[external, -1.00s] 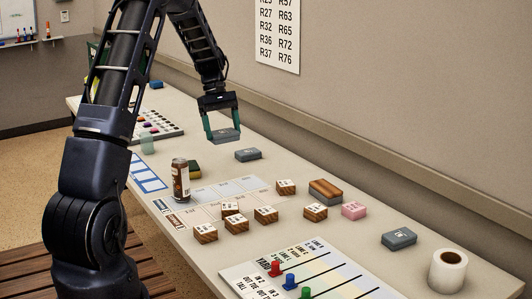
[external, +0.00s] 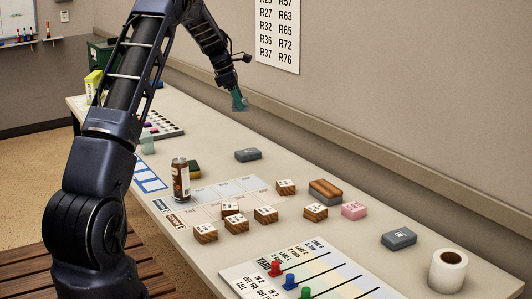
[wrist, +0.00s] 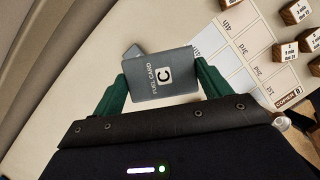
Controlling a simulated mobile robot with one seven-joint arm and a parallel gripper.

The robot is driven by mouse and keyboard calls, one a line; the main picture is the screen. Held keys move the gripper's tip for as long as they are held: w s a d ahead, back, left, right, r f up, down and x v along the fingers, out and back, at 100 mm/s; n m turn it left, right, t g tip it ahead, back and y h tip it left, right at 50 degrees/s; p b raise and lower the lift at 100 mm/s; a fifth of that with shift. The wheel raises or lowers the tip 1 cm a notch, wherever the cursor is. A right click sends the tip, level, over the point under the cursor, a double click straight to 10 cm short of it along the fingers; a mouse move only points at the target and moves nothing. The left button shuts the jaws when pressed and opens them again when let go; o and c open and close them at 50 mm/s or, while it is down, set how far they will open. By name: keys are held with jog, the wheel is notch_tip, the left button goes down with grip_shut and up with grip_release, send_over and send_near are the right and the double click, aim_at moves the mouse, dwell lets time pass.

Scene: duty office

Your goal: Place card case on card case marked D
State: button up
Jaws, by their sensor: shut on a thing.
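My gripper (external: 240,101) is shut on a grey card case (wrist: 160,75) and holds it above the table, near the wall. In the wrist view my gripper (wrist: 161,78) has a green finger on each side of the case, whose face reads "FUEL CARD C". Another grey case (wrist: 133,50) shows partly behind the held one; its mark is hidden. In the external view a grey case (external: 248,155) lies on the table below and slightly right of my gripper. A further grey case (external: 398,238) lies at the right; I cannot read their letters surely.
A can (external: 181,180) stands left of a printed grid sheet (external: 240,187). Several wooden blocks (external: 266,215), a wood-topped grey block (external: 325,190), a pink block (external: 354,210) and a white roll (external: 448,270) stand rightward. The table around the nearer grey case is clear.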

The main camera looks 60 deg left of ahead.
jog(key=w+a+r+n+y, duration=0.2)
jog(key=w+a+n, duration=0.3)
jog(key=w+n, duration=0.1)
send_near(251, 151)
jog(key=shift+t, duration=0.3)
jog(key=x, duration=0.5)
jog(key=shift+a+f, duration=0.15)
jog(key=shift+f, duration=0.15)
jog(key=shift+f, duration=0.1)
jog(key=o, duration=1)
jog(key=v, duration=1.2)
